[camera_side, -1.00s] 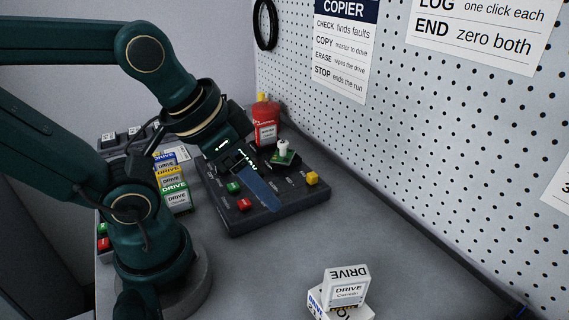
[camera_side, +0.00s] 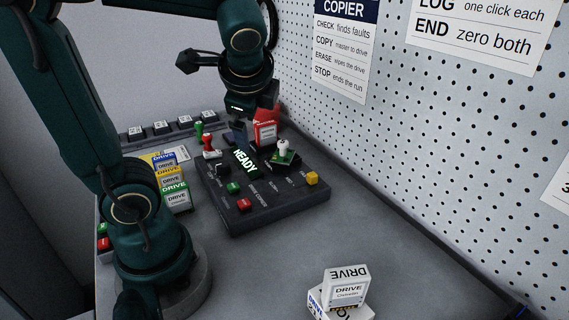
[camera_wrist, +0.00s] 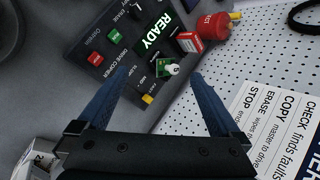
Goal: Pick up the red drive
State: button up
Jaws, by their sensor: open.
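A red drive (camera_side: 265,133) with a white label stands at the back of the copier, in front of a red bottle (camera_side: 269,113). In the wrist view the red drive (camera_wrist: 189,43) lies beyond the right finger, next to the yellow-capped bottle (camera_wrist: 216,24). My gripper (camera_wrist: 162,75) is open, with blue fingers apart and nothing between them. In the side view my gripper (camera_side: 240,128) hangs above the copier's back edge, just left of the red drive. Its fingers are partly hidden or dark there.
The dark copier (camera_side: 275,207) shows READY and carries coloured buttons and a white-knobbed green piece (camera_side: 284,153). Drives with blue, yellow and green labels (camera_side: 172,178) stand to its left. White drives (camera_side: 345,285) lie at the front. A pegboard (camera_side: 440,150) borders the right.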

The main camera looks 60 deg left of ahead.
jog(key=w+a+f+m+g+y, duration=0.1)
jog(key=w+a+m+g+y, duration=0.1)
jog(key=w+a+m+y, duration=0.45)
jog(key=m+g, duration=0.1)
jog(key=m, duration=0.1)
send_near(268, 125)
jog(key=x, duration=0.4)
jog(key=shift+a+f, duration=0.1)
jog(key=shift+a, duration=0.15)
jog(key=shift+a+f, duration=0.25)
jog(key=shift+x, duration=2.3)
jog(key=c, duration=1.5)
jog(key=shift+o, duration=0.2)
jog(key=shift+r, duration=0.1)
